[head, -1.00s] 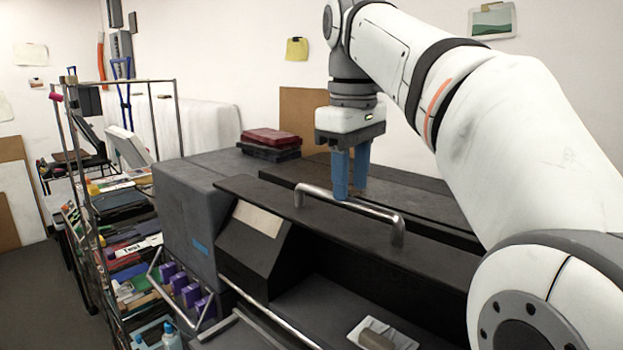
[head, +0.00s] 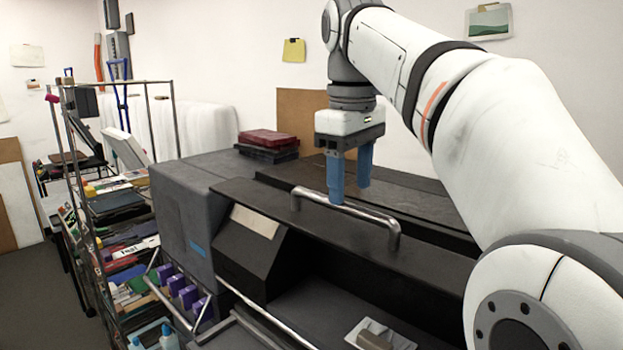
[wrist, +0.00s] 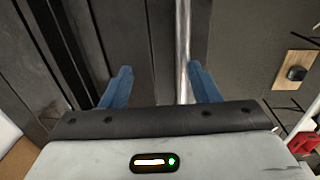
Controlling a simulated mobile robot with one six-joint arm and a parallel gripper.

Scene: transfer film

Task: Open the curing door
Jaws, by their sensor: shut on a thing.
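The dark door panel (head: 262,197) of the black machine carries a long silver bar handle (head: 388,220). The handle also shows in the wrist view (wrist: 183,40) as a bright bar running away from the camera. My gripper (head: 349,194) has two blue fingers and is over the middle of the handle, pointing down. In the wrist view my gripper (wrist: 160,82) has the bar between its fingers, close against the right finger. The hidden far side of the handle keeps the exact contact from view. The panel lies over the dark recess.
A small pale tray with a grey block (head: 375,340) lies in the machine's open front recess. Red and black cases (head: 268,143) sit on top at the back. A loaded wire rack (head: 110,230) stands at the left.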

